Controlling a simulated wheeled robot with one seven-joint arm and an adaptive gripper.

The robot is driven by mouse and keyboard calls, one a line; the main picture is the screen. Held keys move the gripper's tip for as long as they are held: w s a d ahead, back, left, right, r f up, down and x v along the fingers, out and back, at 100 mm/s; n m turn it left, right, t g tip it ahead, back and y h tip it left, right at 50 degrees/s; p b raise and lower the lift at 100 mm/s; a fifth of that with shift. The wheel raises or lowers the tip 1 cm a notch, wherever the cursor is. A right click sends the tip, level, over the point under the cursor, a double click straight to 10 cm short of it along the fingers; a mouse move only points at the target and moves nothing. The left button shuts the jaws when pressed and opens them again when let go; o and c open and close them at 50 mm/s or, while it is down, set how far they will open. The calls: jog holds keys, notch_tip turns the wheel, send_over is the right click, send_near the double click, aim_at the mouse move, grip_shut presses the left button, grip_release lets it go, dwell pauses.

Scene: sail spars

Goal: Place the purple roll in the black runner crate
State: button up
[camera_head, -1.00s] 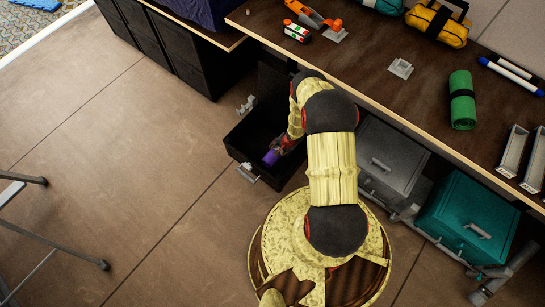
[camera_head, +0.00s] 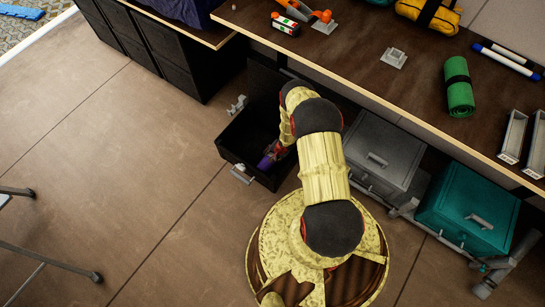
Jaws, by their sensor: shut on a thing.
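The black runner crate (camera_head: 228,146) stands open on the floor below the workbench, at the middle left of the head view. Its lid is raised at the back. The purple roll (camera_head: 265,162) shows as a small purple end inside the crate's outline. My gripper (camera_head: 273,153) is shut on the roll, over the crate opening. My arm covers the right part of the crate and some of the gripper. I cannot tell whether the roll touches the crate floor.
A grey crate (camera_head: 385,150) and a teal crate (camera_head: 468,205) stand shut to the right, under the workbench (camera_head: 425,85). A green roll (camera_head: 458,88) lies on the bench. A ladder-like metal frame (camera_head: 50,258) stands at lower left. The floor left of the crate is clear.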

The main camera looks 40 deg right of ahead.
jog(key=shift+f, duration=0.15)
jog(key=o, duration=1.4)
